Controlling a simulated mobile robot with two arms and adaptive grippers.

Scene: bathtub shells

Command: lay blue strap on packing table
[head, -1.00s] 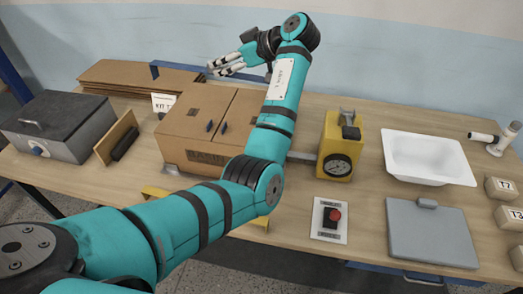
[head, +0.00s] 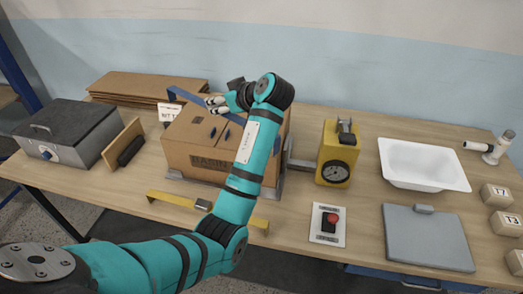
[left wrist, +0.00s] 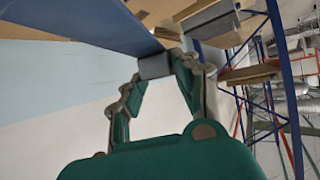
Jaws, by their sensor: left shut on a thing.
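My left gripper (head: 215,104) is shut on the blue strap (head: 188,96), above the rear part of the closed cardboard box. The strap slants from behind the box towards the fingers, and the arm hides part of it. In the left wrist view the strap (left wrist: 100,22) runs up and left from the gripper (left wrist: 155,68), with a grey block on it between the fingertips. The packing table (head: 75,178) is a long wooden top. My right gripper is not in view.
A grey metal box (head: 65,135) is left; a yellow gauge unit (head: 335,150), white basin (head: 425,165) and grey plate (head: 428,238) are right. Flat cardboard (head: 150,85) lies behind.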

